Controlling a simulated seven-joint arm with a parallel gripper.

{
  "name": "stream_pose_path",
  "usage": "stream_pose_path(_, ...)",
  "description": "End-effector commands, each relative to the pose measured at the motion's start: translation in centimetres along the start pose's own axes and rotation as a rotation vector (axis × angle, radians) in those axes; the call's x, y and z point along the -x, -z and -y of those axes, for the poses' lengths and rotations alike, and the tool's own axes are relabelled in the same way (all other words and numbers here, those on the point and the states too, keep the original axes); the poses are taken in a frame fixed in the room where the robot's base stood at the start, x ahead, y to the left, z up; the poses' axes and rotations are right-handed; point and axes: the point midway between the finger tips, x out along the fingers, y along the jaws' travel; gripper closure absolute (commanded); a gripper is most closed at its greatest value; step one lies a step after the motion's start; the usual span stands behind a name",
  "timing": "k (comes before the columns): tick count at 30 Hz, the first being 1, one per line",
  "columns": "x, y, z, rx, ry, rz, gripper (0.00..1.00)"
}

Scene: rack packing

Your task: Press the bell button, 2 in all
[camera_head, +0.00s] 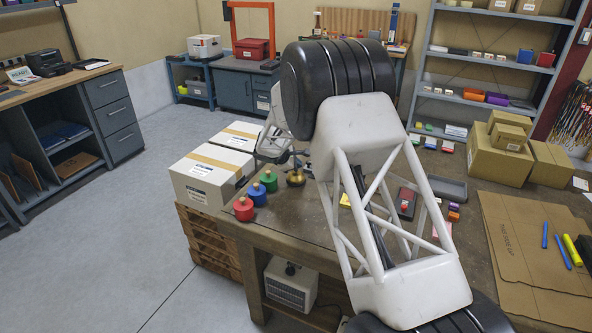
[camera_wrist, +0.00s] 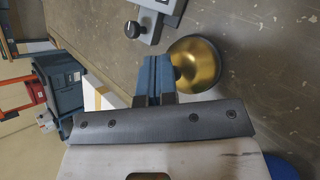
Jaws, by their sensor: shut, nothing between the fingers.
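The bell (camera_head: 296,178) is a small brass dome on the workbench, just left of my arm in the head view. In the wrist view the brass dome (camera_wrist: 200,66) sits on a dark round base, right beside the fingertips. My gripper (camera_wrist: 156,72) is shut and empty, with its blue fingers together. The fingers overlap the dome's left edge in the wrist view. I cannot tell whether they touch it. In the head view my gripper (camera_head: 291,157) is small and partly hidden, close above the bell. The button on top of the bell is not clearly visible.
Red (camera_head: 243,210), blue (camera_head: 257,196) and green (camera_head: 268,182) weights stand at the bench's left edge. A grey device with a black knob (camera_wrist: 134,29) lies close to the bell. White cartons (camera_head: 208,178) stand left of the bench. Brown boxes (camera_head: 494,155) are at the right.

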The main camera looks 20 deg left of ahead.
Motion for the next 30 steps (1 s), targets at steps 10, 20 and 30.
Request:
stream_pose_path(10, -0.2, 0.1, 0.1, 0.0, 0.0, 0.0, 1.0)
stream_pose_path(20, 0.0, 0.0, 0.0, 0.0, 0.0, 0.0, 1.0)
stream_pose_path(30, 0.9, -0.6, -0.6, -0.001, 0.0, -0.001, 1.0)
